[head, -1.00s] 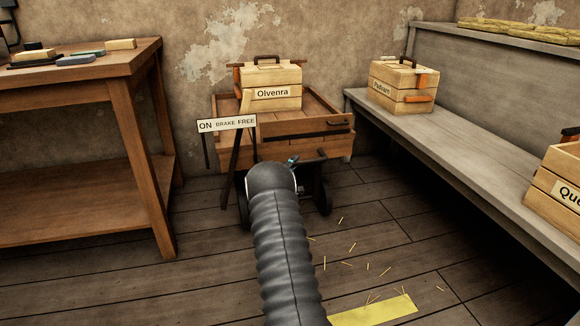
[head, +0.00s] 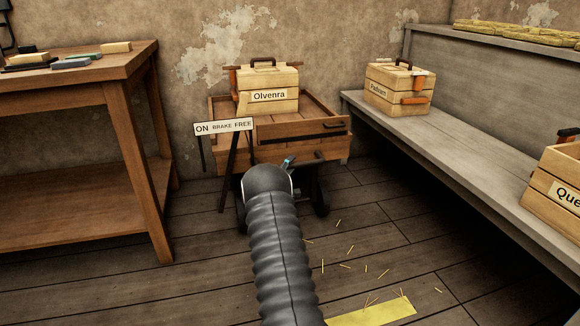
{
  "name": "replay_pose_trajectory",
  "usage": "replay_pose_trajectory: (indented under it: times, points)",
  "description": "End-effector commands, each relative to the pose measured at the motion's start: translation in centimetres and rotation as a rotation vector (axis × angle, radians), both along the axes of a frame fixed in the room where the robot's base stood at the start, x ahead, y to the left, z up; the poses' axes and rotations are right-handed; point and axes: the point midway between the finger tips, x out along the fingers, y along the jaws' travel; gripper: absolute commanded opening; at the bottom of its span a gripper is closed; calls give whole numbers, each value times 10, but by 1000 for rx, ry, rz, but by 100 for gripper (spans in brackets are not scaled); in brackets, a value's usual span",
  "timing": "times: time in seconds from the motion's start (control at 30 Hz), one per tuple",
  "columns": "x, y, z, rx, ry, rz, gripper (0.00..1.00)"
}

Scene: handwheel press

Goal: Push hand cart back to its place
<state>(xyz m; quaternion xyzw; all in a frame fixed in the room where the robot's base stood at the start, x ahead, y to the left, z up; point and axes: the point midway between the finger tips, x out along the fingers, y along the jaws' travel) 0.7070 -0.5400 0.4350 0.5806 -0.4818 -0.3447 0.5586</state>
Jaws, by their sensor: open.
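The wooden hand cart (head: 322,152) stands against the back wall between the workbench and the bench, on dark wheels. A wooden box labelled Olvenra (head: 269,93) sits on it. A sign (head: 223,127) reading "ON" and "BRAKE FREE" is at the cart's front left. My arm, in a ribbed black sleeve, reaches up to the cart's front. My gripper (head: 288,161) is mostly hidden beyond the arm's end; only a small teal and dark part shows, close to the cart's front. It is open, and I cannot tell whether it touches the cart.
A workbench (head: 80,85) with small blocks stands at left. A grey bench (head: 440,150) at right carries a Padvarn box (head: 399,88) and another box (head: 556,183). A yellow floor strip (head: 372,312) and scattered straw lie in front. The floor between is otherwise clear.

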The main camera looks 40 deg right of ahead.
Motion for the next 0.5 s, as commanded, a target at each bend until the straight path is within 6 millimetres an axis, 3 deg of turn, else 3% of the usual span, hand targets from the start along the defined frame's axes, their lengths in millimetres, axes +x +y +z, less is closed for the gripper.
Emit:
replay_pose_trajectory:
  times: [0.5]
  points:
    - [-26,85,-12,1,3,3,50]
